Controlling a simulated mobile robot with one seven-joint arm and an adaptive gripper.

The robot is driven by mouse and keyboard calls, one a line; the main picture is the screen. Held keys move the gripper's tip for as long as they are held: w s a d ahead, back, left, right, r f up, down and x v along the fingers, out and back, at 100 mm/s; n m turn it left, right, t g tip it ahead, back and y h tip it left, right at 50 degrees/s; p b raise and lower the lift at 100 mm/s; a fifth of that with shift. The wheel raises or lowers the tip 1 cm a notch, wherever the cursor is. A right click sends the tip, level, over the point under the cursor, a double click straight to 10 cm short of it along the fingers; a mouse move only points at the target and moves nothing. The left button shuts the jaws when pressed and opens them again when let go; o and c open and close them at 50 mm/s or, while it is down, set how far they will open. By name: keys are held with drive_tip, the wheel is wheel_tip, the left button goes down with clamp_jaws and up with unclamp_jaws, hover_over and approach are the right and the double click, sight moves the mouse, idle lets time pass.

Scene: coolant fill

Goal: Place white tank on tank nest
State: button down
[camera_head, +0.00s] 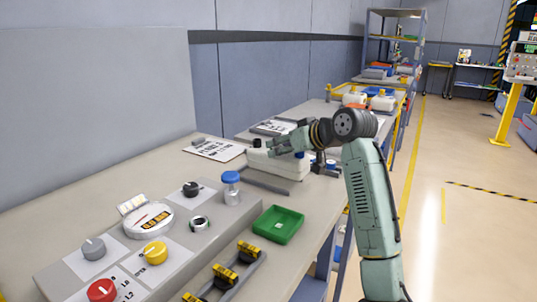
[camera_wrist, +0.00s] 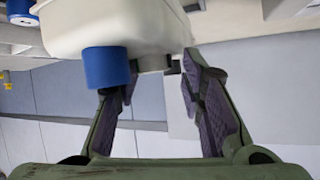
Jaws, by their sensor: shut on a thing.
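The white tank (camera_head: 285,168) is low and box-shaped, over the bench in the middle of the head view. My gripper (camera_head: 272,150) is at its top, reaching in from the right. In the wrist view the tank (camera_wrist: 150,25) fills the upper middle, with a blue cap (camera_wrist: 107,68) hanging down in the picture. The gripper's fingers (camera_wrist: 158,88) stand on either side of a part below the tank body; the gripper is shut on the tank. I cannot tell whether the tank's base touches anything. I cannot pick out the tank nest with certainty.
A control panel (camera_head: 130,262) with knobs and a blue-topped cylinder (camera_head: 231,188) stands at front left. A green tray (camera_head: 278,225) lies on the bench. A dark bar (camera_head: 263,183) lies in front of the tank. White containers with blue caps (camera_head: 383,101) stand farther back.

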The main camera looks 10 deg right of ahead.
sight(268, 158)
drive_tip(key=shift+w+a, duration=1.05)
drive_tip(key=shift+a, duration=0.1)
drive_tip(key=f, duration=0.1)
drive_tip(key=p, duration=0.1)
drive_tip(key=f, duration=0.1)
drive_tip(key=shift+w+a+f, duration=0.35)
drive_tip(key=shift+s+f, duration=0.1)
drive_tip(key=shift+f, duration=0.5)
drive_tip(key=c, duration=1)
unclamp_jaws()
drive_tip(key=shift+a+f, duration=0.1)
drive_tip(key=shift+f, duration=0.1)
drive_tip(key=shift+s+d+r, duration=0.15)
drive_tip(key=shift+d, duration=0.1)
drive_tip(key=b+v, duration=0.1)
drive_tip(key=v, duration=1)
drive_tip(key=shift+s+r+b, duration=0.15)
drive_tip(key=shift+r+b, duration=0.2)
drive_tip(key=shift+b, duration=0.05)
